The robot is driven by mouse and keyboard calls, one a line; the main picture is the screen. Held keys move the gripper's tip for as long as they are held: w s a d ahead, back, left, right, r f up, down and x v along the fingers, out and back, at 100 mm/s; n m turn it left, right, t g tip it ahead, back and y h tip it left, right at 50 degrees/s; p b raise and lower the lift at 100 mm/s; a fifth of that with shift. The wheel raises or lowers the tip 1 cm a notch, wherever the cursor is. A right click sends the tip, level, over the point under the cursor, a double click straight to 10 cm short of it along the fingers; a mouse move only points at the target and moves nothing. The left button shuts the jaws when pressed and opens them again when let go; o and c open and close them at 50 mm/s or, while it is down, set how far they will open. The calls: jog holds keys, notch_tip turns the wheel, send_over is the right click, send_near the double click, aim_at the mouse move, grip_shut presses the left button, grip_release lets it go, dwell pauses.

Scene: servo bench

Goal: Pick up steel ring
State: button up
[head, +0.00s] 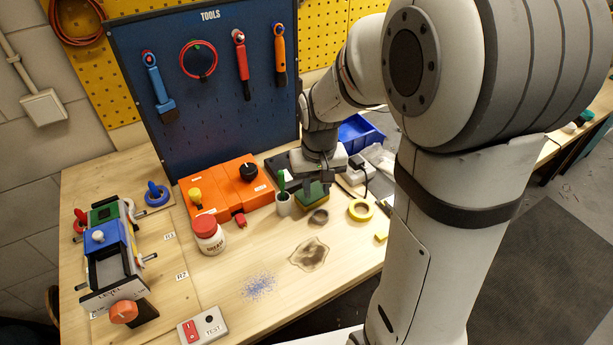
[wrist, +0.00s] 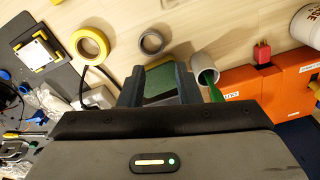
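The steel ring (head: 318,216) lies flat on the wooden bench, a small dull grey band. It also shows in the wrist view (wrist: 141,46), beyond my fingertips and clear of them. My gripper (wrist: 160,72) points down with its two fingers apart. A green and yellow sponge (head: 318,201) sits under it, and its green top (wrist: 160,80) shows between the fingers in the wrist view. I cannot tell whether the fingers touch the sponge. In the head view my gripper is behind the ring, and its fingertips are hard to make out.
A yellow tape roll (head: 351,210) lies right of the ring. A white cup (head: 284,206) with a green item stands left of the sponge. An orange box (head: 222,190) and a red-lidded jar (head: 209,238) are further left.

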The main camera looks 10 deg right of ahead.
aim_at(314, 216)
jog(key=shift+w+a+f, duration=0.1)
jog(key=shift+w+f, duration=0.2)
jog(key=shift+f, duration=0.3)
jog(key=shift+w+a+f, duration=0.1)
jog(key=shift+w+f, duration=0.2)
jog(key=shift+f, duration=0.7)
jog(key=f, duration=0.4)
jog(key=f+p, duration=0.1)
jog(key=f, duration=0.2)
jog(key=shift+s+f, duration=0.1)
jog(key=shift+s, duration=0.2)
jog(key=shift+c, duration=0.3)
grip_shut()
